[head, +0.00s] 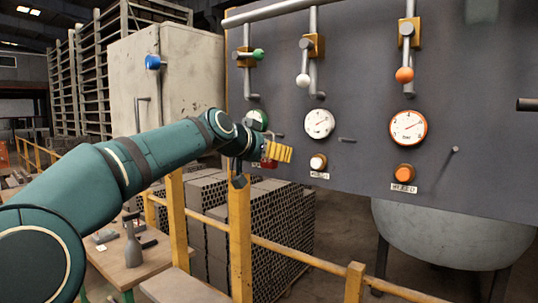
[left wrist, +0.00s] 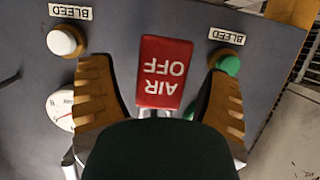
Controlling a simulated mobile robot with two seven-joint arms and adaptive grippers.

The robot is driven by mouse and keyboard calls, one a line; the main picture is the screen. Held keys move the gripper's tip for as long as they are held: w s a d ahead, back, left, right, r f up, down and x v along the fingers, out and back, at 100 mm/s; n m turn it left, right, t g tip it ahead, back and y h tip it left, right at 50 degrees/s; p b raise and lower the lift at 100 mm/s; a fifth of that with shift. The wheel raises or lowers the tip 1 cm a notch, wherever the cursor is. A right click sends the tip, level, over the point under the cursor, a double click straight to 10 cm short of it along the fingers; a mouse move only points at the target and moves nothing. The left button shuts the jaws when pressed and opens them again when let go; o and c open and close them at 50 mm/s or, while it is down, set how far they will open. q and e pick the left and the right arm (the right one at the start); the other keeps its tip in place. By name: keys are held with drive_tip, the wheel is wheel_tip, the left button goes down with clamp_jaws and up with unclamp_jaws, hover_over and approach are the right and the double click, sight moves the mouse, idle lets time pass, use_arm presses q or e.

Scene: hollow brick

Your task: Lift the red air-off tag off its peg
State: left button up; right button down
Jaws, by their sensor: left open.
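The red tag, lettered AIR OFF, shows upside down in the left wrist view (left wrist: 166,68), flat in front of the grey panel. In the head view only a small red part (head: 265,163) shows beside my gripper. My left gripper (head: 277,152) is open at the panel. In the wrist view its two yellow fingers stand on either side of the tag, with gaps between. The peg cannot be made out clearly; a pale metal piece shows at the tag's edge, partly behind my gripper's dark body. My right gripper is in neither view.
A white button (head: 318,161) and an orange button (head: 404,172) sit on the panel (head: 480,110); a green button (left wrist: 228,66) is close to one finger. Gauges (head: 319,123) and valve levers are above. A yellow railing (head: 240,235) stands below my arm.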

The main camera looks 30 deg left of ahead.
use_arm(q)
drive_tip(key=c, duration=1.2)
drive_tip(key=shift+o, duration=0.2)
drive_tip(key=shift+r, duration=0.35)
drive_tip(key=s+a+b, duration=0.1)
drive_tip(key=s+b, duration=0.4)
drive_tip(key=s, duration=1.3)
drive_tip(key=shift+a, duration=0.2)
